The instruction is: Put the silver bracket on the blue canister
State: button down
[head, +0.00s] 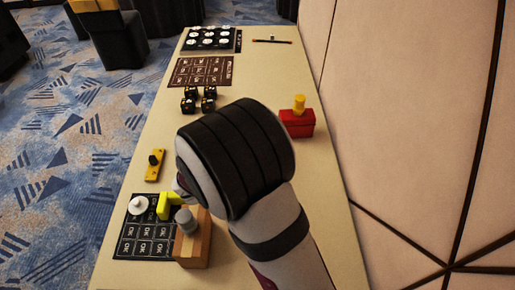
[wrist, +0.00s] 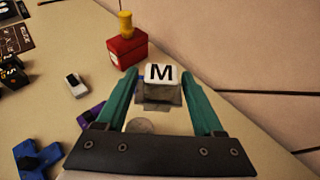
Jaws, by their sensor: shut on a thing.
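My gripper (wrist: 156,80) shows in the wrist view with two green fingers shut on a grey piece (wrist: 160,103), which looks like the silver bracket. A white block marked M (wrist: 161,73) shows directly above or behind that piece; I cannot tell whether they touch. In the head view my gripper is hidden behind my arm. I cannot make out the blue canister with certainty. A small bit of blue (wrist: 113,78) shows beside the left finger, partly hidden by it. A blue angular piece (wrist: 38,158) lies at the lower left of the wrist view.
A red box with a yellow knob (head: 297,122) stands near the wall. A wooden block with a grey cylinder (head: 190,245), a yellow piece (head: 168,205) and a dark OK mat (head: 145,245) are at the near end. Several black cubes (head: 190,104) lie farther up the table (head: 240,70).

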jog(key=a+f, duration=0.1)
jog(key=w+a, duration=0.1)
jog(key=shift+a+f, duration=0.35)
jog(key=shift+f, duration=0.05)
notch_tip(320, 180, down, 4)
jog(key=shift+a+f, duration=0.1)
grip_release()
